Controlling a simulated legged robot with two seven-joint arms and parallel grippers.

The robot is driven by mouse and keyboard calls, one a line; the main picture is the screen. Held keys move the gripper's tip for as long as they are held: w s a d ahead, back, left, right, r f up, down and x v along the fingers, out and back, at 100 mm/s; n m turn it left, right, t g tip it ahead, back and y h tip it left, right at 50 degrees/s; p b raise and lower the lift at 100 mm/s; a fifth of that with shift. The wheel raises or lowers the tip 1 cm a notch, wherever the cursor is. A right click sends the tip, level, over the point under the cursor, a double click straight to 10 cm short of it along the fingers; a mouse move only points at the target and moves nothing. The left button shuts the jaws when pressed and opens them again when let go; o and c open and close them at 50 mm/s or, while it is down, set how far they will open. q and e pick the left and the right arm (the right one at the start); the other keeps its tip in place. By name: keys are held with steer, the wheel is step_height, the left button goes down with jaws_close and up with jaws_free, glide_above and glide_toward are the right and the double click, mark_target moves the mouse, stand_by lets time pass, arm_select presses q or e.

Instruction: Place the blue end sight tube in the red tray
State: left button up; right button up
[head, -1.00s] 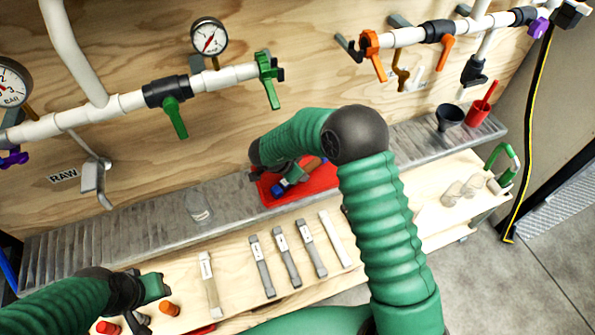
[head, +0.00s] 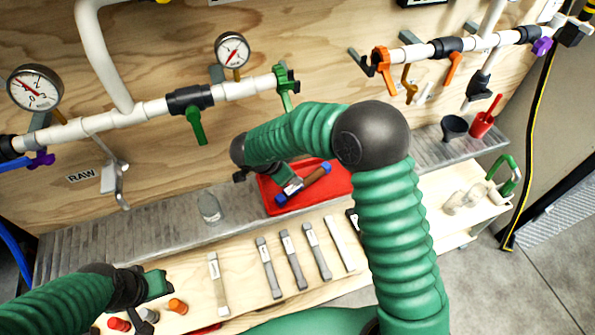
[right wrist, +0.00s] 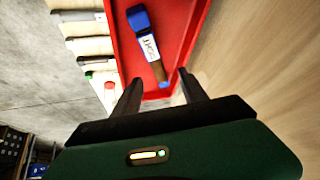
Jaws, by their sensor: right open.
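The blue end sight tube (head: 315,178) lies diagonally in the red tray (head: 340,186), with a blue cap at each end and a brownish middle. In the right wrist view the tube (right wrist: 150,45) shows one blue end and a white label, inside the red tray (right wrist: 185,20). My right gripper (head: 292,183) is over the tray beside the tube. In the right wrist view my right gripper (right wrist: 160,86) is open, its fingers apart and empty, with the tube's lower end between or just beyond them. My left gripper (head: 165,283) is at the lower left; its jaw opening is unclear.
The tray stands on a grey metal ledge (head: 150,225) below piping. A clear jar (head: 209,207) stands to its left. Several labelled strips (head: 292,260) lie on the wooden shelf in front. A dark cup (head: 454,128) and a red container (head: 482,124) stand at the right.

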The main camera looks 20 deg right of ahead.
steer(key=w+a+r+n+t+y, duration=0.2)
steer(key=w+r+n+t+y, duration=0.2)
steer(key=r+n+t, duration=0.3)
steer(key=s+d+f+n+g+y, duration=0.1)
steer(key=s+f+n+g, duration=0.1)
steer(key=s, duration=1)
steer(key=s+d+f+n+g, duration=0.1)
steer(key=s+n+g, duration=0.4)
steer(key=s, duration=0.7)
steer(key=shift+d+f+n+y, duration=0.25)
steer(key=shift+f+n+y, duration=0.15)
steer(key=shift+f+n, duration=0.4)
step_height(320, 180, up, 11)
steer(key=p, duration=1.1)
steer(key=shift+s, duration=0.15)
